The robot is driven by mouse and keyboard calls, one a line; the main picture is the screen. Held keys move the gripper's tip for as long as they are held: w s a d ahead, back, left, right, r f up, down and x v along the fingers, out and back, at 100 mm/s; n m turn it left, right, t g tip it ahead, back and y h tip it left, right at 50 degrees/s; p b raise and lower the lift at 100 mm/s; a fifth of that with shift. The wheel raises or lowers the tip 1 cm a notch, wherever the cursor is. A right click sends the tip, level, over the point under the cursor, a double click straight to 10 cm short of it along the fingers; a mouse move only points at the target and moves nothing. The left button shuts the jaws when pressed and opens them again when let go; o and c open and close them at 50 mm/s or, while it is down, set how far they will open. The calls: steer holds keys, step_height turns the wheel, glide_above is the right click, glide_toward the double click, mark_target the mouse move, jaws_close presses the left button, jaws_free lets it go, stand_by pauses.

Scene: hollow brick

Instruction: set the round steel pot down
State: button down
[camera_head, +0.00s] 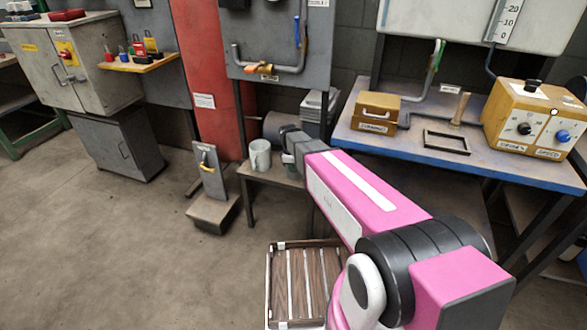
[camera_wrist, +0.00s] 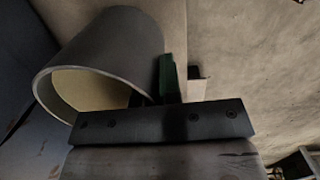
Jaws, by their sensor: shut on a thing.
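The round steel pot (camera_head: 260,154) is a grey, open-topped cylinder at the near left part of a small low bench (camera_head: 268,179). It looks upright, at or just above the bench top; I cannot tell whether its base touches. In the wrist view the pot (camera_wrist: 125,38) shows its rim and a pale yellowish inside. My gripper (camera_head: 283,158) is beside the pot on its right, at the end of my pink arm. In the wrist view the gripper (camera_wrist: 168,80) has its green and dark fingers shut at the pot's side; the exact grip point is hidden.
A dark cylinder (camera_head: 276,127) and grey stacked bins (camera_head: 318,108) are behind the bench. A blue-topped workbench (camera_head: 460,165) stands close on the right. A grey stand with a yellow handle (camera_head: 209,175) is on the left. A slatted wooden crate (camera_head: 296,243) lies in front. Floor on the left is open.

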steer(key=c, duration=1.3)
jaws_free()
step_height(320, 180, up, 12)
steer(key=a, duration=0.1)
steer(key=shift+a, duration=0.2)
steer(key=shift+w, duration=0.1)
